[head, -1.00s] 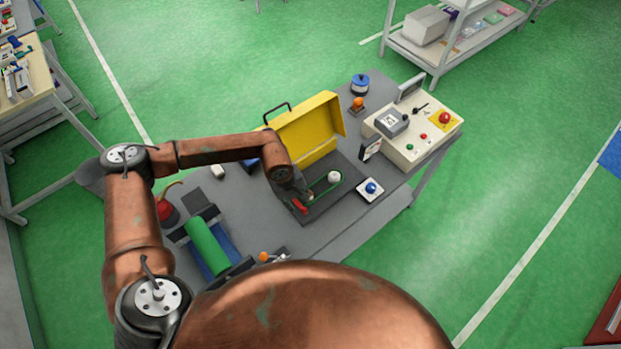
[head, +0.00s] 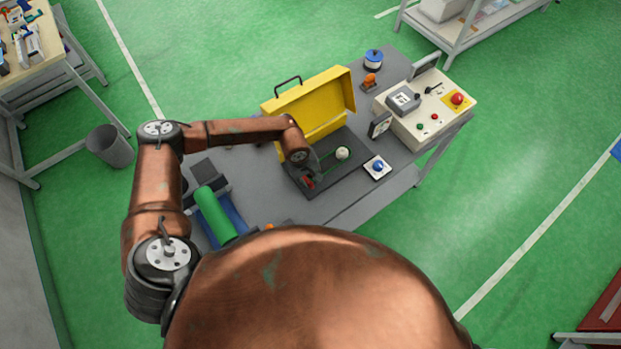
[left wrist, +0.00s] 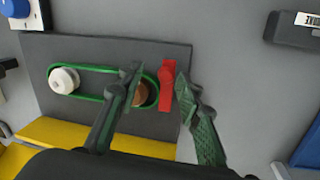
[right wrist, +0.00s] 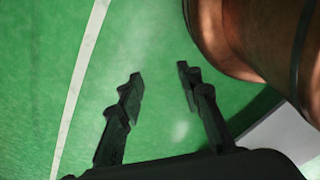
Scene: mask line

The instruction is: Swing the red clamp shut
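The red clamp (left wrist: 167,88) is a short red bar on the dark base plate (left wrist: 100,50), at the plate's edge beside a copper-coloured pulley (left wrist: 142,94). A green belt (left wrist: 100,67) runs around this pulley and a white pulley (left wrist: 64,80). My left gripper (left wrist: 157,78) is open, its two fingers on either side of the clamp in the left wrist view; contact cannot be told. In the head view the clamp (head: 308,182) shows as a small red patch by my left gripper (head: 309,172). My right gripper (right wrist: 160,84) is open and empty above the green floor.
A yellow lid (head: 315,108) stands open behind the plate. A blue button box (head: 377,168) and a control box (head: 428,108) are to the right. A green roller (head: 214,214) is at the left. Bare grey table (head: 345,218) lies in front.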

